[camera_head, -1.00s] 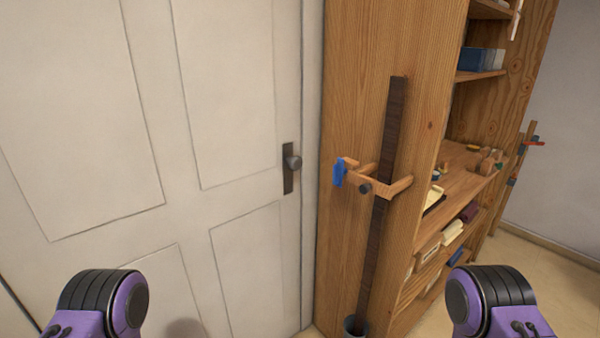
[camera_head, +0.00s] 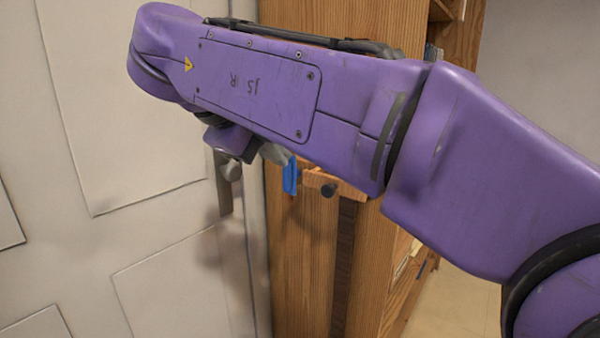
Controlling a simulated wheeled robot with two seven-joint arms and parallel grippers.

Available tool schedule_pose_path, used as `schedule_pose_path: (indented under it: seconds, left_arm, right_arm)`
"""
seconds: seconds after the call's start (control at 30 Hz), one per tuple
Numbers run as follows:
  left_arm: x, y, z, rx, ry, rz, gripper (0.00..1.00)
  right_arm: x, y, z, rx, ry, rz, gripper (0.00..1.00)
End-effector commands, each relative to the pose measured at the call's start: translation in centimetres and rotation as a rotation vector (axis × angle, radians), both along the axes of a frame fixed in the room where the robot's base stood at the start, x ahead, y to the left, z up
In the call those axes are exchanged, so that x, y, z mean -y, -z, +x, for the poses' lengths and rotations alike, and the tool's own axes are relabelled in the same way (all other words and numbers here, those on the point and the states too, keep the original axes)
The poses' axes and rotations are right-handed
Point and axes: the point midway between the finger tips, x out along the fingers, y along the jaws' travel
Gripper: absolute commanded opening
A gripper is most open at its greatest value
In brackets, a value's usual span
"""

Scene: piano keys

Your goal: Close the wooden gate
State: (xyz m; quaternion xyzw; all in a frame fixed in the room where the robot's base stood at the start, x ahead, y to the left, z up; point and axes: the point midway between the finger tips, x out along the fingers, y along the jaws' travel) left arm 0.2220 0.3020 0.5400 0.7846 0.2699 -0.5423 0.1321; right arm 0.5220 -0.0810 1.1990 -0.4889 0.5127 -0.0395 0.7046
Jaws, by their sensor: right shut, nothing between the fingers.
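A small wooden gate-like bracket (camera_head: 318,181) with a blue end (camera_head: 290,176) and a dark round knob (camera_head: 328,190) sticks out from the side of the wooden cabinet. My right arm hides its upper and right parts, so I cannot tell whether it stands open or closed. A dark upright strip (camera_head: 343,262) runs down behind it along the cabinet side. My right gripper (camera_head: 273,153) shows only partly under my purple arm. It is shut and empty, just left of and slightly above the blue end; contact cannot be told. My left gripper is out of view.
Some bare floor (camera_head: 455,305) shows at lower right.

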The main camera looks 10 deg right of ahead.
Motion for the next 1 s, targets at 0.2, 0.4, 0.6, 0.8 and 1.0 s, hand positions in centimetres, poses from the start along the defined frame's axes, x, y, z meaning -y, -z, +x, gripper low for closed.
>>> schedule_pose_path:
  seconds: [0.2,0.4,0.6,0.8,1.0]
  left_arm:
    - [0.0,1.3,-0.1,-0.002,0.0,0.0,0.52]
    - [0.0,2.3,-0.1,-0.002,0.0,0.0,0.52]
    - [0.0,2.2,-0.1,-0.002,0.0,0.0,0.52]
    - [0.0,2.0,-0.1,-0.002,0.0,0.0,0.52]
    - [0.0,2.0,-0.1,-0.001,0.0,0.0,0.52]
  right_arm:
    - [2.1,2.7,1.7,-0.002,0.002,0.001,0.0]
    - [4.6,5.8,3.8,-0.002,0.003,0.001,0.0]
    - [7.1,6.6,6.0,0.001,0.002,0.0,0.0]
    - [8.4,6.6,7.1,0.002,0.001,0.0,0.0]
    - [8.6,6.6,7.2,0.001,0.001,0.0,0.0]
